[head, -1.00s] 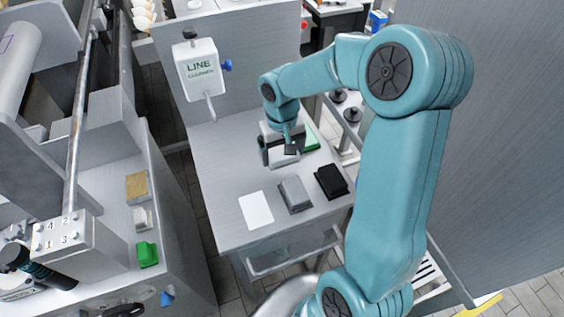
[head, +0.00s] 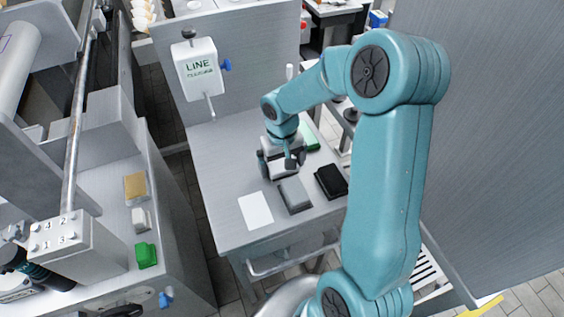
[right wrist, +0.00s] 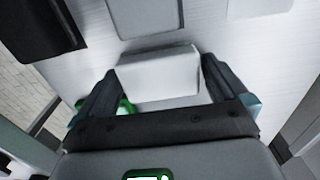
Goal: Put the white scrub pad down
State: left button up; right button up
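My right gripper (head: 282,164) reaches down over the grey worktable (head: 220,165). In the right wrist view its two dark fingers (right wrist: 160,80) stand at both ends of the white scrub pad (right wrist: 158,75) and appear closed on it. The white pad (head: 279,161) is partly hidden by the gripper in the head view. It is low, just behind the grey pad (head: 294,194); I cannot tell whether it touches the table.
A black pad (head: 331,182) and a white sheet (head: 256,210) flank the grey pad. A green pad (head: 310,138) lies behind the gripper. A white "LINE" box (head: 199,70) hangs on the back panel. The table's left part is clear.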

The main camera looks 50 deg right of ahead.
aim_at(272, 164)
jog(key=shift+r, duration=0.25)
notch_tip(272, 164, up, 11)
jog(key=p, duration=0.1)
jog(key=shift+r, duration=0.25)
jog(key=c, duration=0.3)
jog(key=shift+r+n, duration=0.15)
jog(key=shift+n, duration=0.15)
jog(key=c, duration=0.3)
jog(key=f+n+y+p, duration=0.1)
jog(key=n, duration=0.5)
jog(key=d+f+n+t+y+p, duration=0.1)
jog(key=n, duration=0.5)
jog(key=f+n+t+y, duration=0.1)
jog(key=n+y, duration=0.1)
jog(key=n, duration=0.5)
jog(key=shift+w+d+p, duration=0.1)
jog(key=shift+d+p, duration=0.1)
jog(key=shift+p, duration=0.2)
jog(key=shift+c, duration=0.2)
jog(key=shift+m, duration=0.8)
jog(key=f, duration=0.2)
jog(key=s+d+f+p, duration=0.1)
jog(key=f, duration=0.2)
jog(key=s+f+p, duration=0.1)
jog(key=f, duration=0.1)
jog(key=shift+d+f, duration=0.3)
jog(key=shift+f, duration=0.1)
jog(key=shift+w+a+f, duration=0.15)
jog(key=shift+a+f, duration=0.05)
jog(key=shift+f, duration=0.3)
